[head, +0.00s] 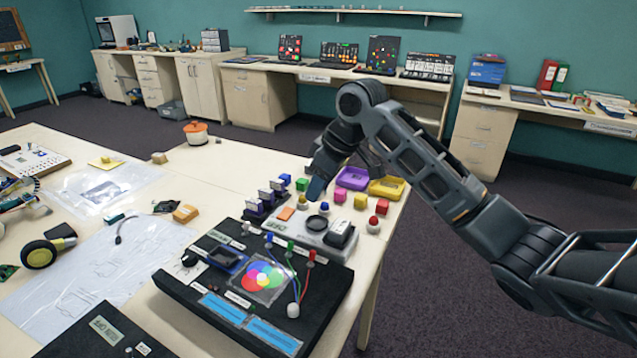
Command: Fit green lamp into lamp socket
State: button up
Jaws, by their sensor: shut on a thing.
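My gripper (317,188) points down over the far right part of the near table, just behind a light grey unit (300,228). The grey unit has a dark round part (317,222) on top and a black switch-like block (340,234); I cannot tell whether the round part is the lamp socket. A yellow-topped lamp (303,202) is close beside the fingertips. A red-topped lamp (373,224) stands to the right of the unit.
A black panel (330,290) with wires and a coloured-circle picture stands in front. The table's right edge is close by.

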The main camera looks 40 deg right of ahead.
aim_at(320, 198)
notch_tip(320, 198, down, 4)
jog(key=b, duration=0.2)
jog(key=shift+r+b, duration=0.25)
jog(key=shift+b, duration=0.05)
jog(key=shift+f+b, duration=0.5)
jog(key=shift+f, duration=0.65)
jog(key=shift+f, duration=0.55)
jog(key=o, duration=0.9)
jog(key=shift+c, duration=0.8)
jog(key=shift+o, duration=1.4)
jog(key=shift+r+p, duration=3.2)
jog(key=shift+r, duration=0.35)
